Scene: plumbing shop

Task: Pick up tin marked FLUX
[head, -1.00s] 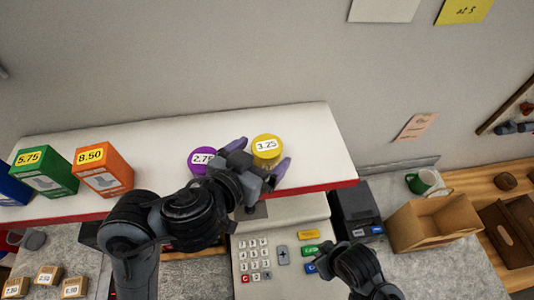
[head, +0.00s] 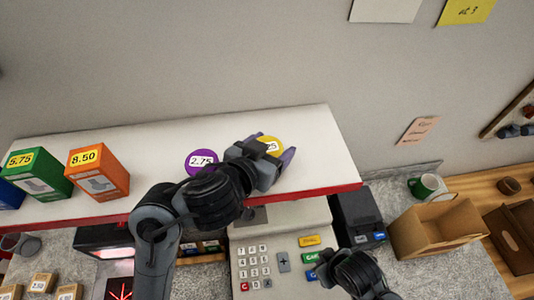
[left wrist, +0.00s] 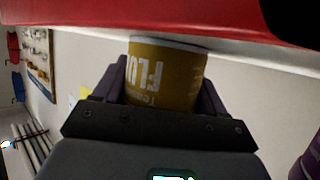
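The yellow tin marked FLUX (left wrist: 165,75) shows in the left wrist view with its lettering upside down, between my left gripper's fingers (left wrist: 163,85). In the head view the yellow tin (head: 271,146) stands on the white shelf (head: 318,150), its price label partly hidden. My left gripper (head: 271,147) is open, with one purple finger on each side of the tin. Whether either finger touches it is hard to see. My right gripper (head: 322,268) is low over the cash register; its opening cannot be made out.
A purple tin marked 2.75 (head: 201,162) stands just left of my left gripper. An orange box (head: 98,174) and a green box (head: 39,175) are farther left. The shelf has a red front edge. Below are the cash register (head: 263,238) and a cardboard box (head: 437,230).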

